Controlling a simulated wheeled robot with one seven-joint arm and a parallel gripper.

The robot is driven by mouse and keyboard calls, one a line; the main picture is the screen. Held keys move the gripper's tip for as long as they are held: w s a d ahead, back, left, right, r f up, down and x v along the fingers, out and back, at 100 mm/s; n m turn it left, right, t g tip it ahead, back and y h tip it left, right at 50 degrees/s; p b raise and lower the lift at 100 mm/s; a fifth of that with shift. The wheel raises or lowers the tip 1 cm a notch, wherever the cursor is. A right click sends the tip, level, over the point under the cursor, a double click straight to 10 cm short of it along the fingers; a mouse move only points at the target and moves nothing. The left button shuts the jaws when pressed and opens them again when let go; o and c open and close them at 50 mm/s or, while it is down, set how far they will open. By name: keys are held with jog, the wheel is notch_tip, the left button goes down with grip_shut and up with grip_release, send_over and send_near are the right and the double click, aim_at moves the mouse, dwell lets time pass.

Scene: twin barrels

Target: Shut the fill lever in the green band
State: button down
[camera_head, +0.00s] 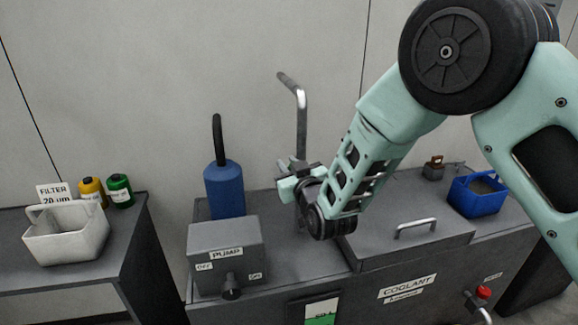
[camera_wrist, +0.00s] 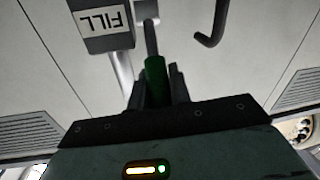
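The fill lever (camera_wrist: 155,75) has a grey stem and a green grip in the wrist view. Its stem runs up to a grey valve fitting beside a dark box with a FILL label (camera_wrist: 101,20). My gripper (camera_wrist: 158,88) has a finger on each side of the green grip, with no clear gap, and looks shut on it. In the head view my gripper (camera_head: 290,182) is beside the grey bent pipe (camera_head: 301,125), and the lever is hidden there. A green patch (camera_head: 321,319) shows on a white-and-green panel at the lower front edge, partly cut off.
A grey PUMP box (camera_head: 225,254) with a dark knob and a blue cylinder (camera_head: 225,188) stand left of my gripper. The coolant tank lid (camera_head: 410,245) has a raised handle. A blue bin (camera_head: 477,200) stands at right, a white basket (camera_head: 66,236) at left.

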jog(key=shift+r, duration=0.1)
jog(key=shift+w+r+g+h+p, duration=0.3)
jog(key=shift+w+r+g+p, duration=0.15)
jog(key=shift+p, duration=0.5)
jog(key=g+p, duration=0.1)
jog(key=w+g+p, duration=0.1)
jog(key=shift+w+a+r+h+p, duration=0.1)
jog(key=shift+a+r+h+p, duration=0.15)
jog(key=shift+r+h+p, duration=0.15)
jog(key=w+g+p, duration=0.1)
jog(key=g+h+p, duration=0.1)
jog(key=p, duration=0.1)
jog(key=shift+w+a+r+m+g, duration=0.1)
jog(key=shift+w+a+m+g, duration=0.2)
jog(key=shift+w+g, duration=0.05)
jog(key=shift+w+a+f+g+p, duration=0.1)
jog(key=shift+w+f+g+p, duration=0.1)
jog(key=shift+w+g+p, duration=0.4)
jog(key=shift+s, duration=0.2)
jog(key=c, duration=1.3)
grip_release()
